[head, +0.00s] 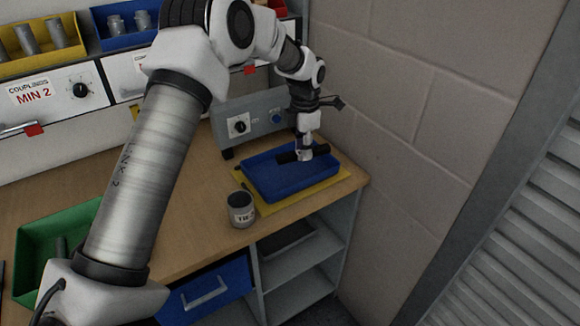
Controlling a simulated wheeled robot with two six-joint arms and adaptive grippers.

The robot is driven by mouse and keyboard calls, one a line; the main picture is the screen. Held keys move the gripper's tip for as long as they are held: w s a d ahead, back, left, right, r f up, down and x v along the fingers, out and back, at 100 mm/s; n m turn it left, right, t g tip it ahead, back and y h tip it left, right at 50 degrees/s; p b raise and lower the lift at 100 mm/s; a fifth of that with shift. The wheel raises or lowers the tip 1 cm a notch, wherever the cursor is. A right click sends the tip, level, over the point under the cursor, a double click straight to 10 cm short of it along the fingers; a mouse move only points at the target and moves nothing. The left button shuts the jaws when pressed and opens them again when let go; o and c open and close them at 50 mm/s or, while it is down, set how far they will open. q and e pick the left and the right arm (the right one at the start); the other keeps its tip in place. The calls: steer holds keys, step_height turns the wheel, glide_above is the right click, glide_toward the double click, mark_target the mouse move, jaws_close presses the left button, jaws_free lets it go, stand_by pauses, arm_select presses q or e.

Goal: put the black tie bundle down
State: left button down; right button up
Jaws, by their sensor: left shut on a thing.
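My left gripper (306,152) is over the blue tray at the right end of the wooden bench. It is shut on the black tie bundle (288,157), a short dark bar held across the fingers. The bundle is over the inside of the blue tray (265,193); I cannot tell whether it touches the tray floor. The tray lies on a yellow mat (343,178). My right gripper is not in view.
A grey tin with a label (241,214) stands left of the tray, close to it. A grey box with a knob (238,126) stands behind the tray. A block wall is close on the right. A green bin (35,232) is at the left.

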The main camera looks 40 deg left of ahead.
mark_target(297, 179)
arm_select(q)
steer(key=f, duration=0.3)
steer(key=a+f+n+p, duration=0.1)
steer(key=f, duration=0.2)
steer(key=a+f+n, duration=0.1)
steer(key=f, duration=0.2)
steer(key=shift+w+f, duration=0.25)
steer(key=shift+f, duration=0.05)
steer(key=c, duration=1.2)
jaws_free()
steer(key=shift+f, duration=0.1)
step_height(297, 179, up, 12)
steer(key=b, duration=0.1)
steer(key=shift+r, duration=0.2)
